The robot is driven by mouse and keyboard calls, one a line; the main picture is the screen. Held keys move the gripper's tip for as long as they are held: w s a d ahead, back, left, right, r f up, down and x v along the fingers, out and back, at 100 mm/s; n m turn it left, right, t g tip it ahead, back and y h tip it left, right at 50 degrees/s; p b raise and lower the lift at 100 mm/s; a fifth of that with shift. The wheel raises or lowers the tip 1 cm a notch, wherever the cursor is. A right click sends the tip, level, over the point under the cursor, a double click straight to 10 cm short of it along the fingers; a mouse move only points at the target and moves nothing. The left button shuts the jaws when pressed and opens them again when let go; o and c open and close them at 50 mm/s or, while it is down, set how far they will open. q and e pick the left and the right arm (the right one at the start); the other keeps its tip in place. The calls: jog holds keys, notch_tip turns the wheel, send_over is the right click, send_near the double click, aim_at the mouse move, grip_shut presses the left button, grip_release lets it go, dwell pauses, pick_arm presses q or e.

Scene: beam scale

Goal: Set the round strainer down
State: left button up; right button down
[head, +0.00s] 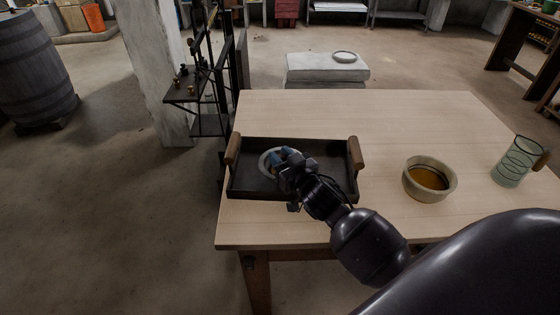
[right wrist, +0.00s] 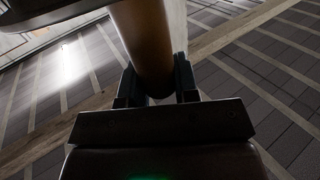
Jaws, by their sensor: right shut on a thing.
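My right gripper (head: 284,160) is over the dark tray (head: 250,188) on the table. In the right wrist view its fingers (right wrist: 158,88) are shut on a brown, rounded handle (right wrist: 145,40). The round strainer (head: 265,161) shows as a pale ring just left of the gripper, over the left part of the tray, partly hidden by the gripper. I take the handle to be the strainer's. I cannot tell whether the strainer touches the tray floor. My left gripper is not in view.
On the wooden table (head: 330,110), a round bowl (head: 412,186) with amber contents stands right of the tray. A green mug (head: 513,165) is farther right. The tray has raised wooden handles at both ends. A black beam scale stands left of the table. The table's far half is clear.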

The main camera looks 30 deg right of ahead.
jog(key=shift+f, duration=0.5)
jog(key=shift+f, duration=0.1)
jog(key=c, duration=0.9)
grip_release()
jog(key=shift+o, duration=0.2)
jog(key=shift+r, duration=0.2)
jog(key=shift+s+f, duration=0.15)
jog(key=shift+s, duration=0.2)
jog(key=s, duration=1.1)
jog(key=shift+s+p, duration=0.15)
jog(key=shift+p, duration=0.15)
